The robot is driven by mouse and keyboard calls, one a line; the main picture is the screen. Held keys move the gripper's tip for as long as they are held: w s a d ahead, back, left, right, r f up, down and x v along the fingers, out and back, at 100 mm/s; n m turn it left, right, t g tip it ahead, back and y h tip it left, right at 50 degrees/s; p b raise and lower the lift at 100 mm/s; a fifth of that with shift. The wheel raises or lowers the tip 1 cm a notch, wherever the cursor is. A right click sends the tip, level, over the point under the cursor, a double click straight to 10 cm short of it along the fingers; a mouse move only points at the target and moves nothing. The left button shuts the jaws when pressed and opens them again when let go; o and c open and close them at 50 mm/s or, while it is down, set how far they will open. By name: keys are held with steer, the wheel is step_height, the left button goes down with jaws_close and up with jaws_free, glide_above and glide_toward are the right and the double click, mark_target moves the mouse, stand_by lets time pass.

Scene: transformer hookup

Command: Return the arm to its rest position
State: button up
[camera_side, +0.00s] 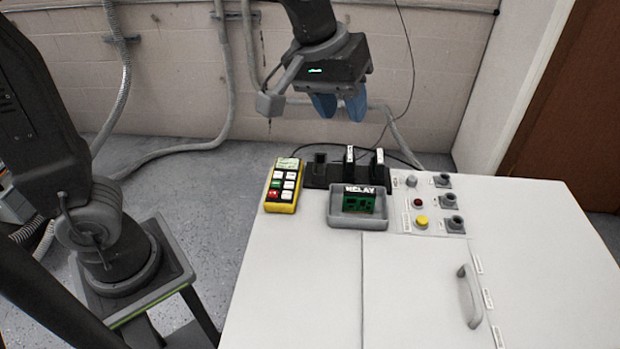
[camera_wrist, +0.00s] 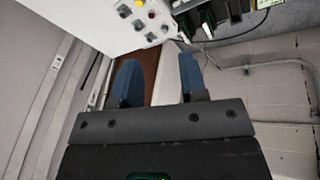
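My gripper (camera_side: 340,106) is up in the air beyond the back edge of the white cabinet, above and clear of everything on it. Its two blue fingers point down and nothing shows between them. In the wrist view my gripper (camera_wrist: 158,80) shows its fingers spread apart with a wide empty gap. A gray wrist camera sticks out at the left of the gripper in the side view.
The white cabinet (camera_side: 300,290) carries a yellow remote (camera_side: 283,186), a gray tray (camera_side: 345,221) with a green relay (camera_side: 360,201), a dark socket strip (camera_side: 318,172) with black plugs, and buttons including a yellow one (camera_side: 422,221). A cable and the wall (camera_side: 170,70) are behind my gripper.

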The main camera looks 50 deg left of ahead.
steer(key=s+a+f+m+t+y, duration=0.1)
steer(key=s+a+f+m, duration=0.3)
steer(key=s+a, duration=0.7)
steer(key=shift+s+f+t, duration=0.3)
steer(key=shift+s+f, duration=0.15)
steer(key=shift+s, duration=1.4)
